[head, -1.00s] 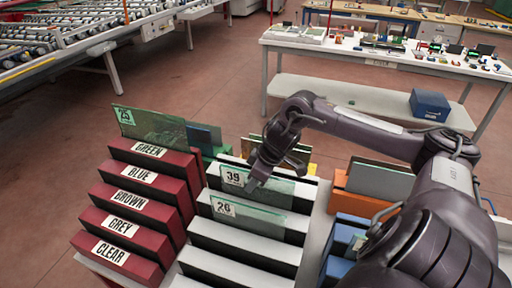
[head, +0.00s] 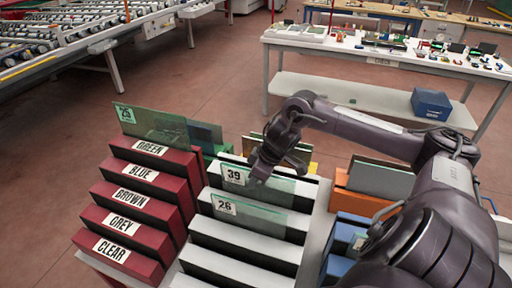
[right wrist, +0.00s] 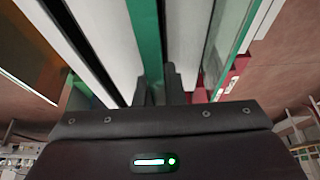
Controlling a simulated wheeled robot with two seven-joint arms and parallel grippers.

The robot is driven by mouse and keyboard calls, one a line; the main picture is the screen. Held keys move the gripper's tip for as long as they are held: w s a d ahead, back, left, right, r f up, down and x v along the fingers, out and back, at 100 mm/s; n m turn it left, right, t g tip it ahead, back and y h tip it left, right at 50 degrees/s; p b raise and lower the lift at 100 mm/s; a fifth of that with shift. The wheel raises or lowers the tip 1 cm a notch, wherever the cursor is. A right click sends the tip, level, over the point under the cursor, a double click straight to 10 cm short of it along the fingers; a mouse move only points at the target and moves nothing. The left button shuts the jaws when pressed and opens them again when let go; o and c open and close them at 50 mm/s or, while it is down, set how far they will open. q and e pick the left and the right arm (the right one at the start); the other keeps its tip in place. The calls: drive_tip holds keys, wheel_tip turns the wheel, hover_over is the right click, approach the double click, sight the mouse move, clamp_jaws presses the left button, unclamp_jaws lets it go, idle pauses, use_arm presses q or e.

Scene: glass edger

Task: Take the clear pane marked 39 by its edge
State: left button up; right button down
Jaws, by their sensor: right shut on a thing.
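The clear pane marked 39 (head: 280,188) stands on edge in a slot of the white stepped rack (head: 245,245), its label at its left end. My right gripper (head: 258,178) is at its top edge, right of the label, and shut on it. In the right wrist view the green pane edge (right wrist: 147,45) runs down to between the fingers (right wrist: 163,88). The fingers partly hide the pane's upper edge. My left gripper is in neither view.
A pane marked 26 (head: 250,216) stands one slot nearer. On the left, a red rack (head: 145,212) with colour labels holds a green pane marked 25 (head: 150,126). Orange (head: 360,198) and blue holders stand at right. A workbench (head: 400,62) is behind.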

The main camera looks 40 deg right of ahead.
drive_tip(key=shift+w+r, duration=0.1)
drive_tip(key=shift+r, duration=0.05)
wheel_tip(320, 180, up, 8)
drive_tip(key=shift+r, duration=0.2)
wheel_tip(320, 180, up, 12)
drive_tip(key=p, duration=0.8)
drive_tip(key=shift+f, duration=0.25)
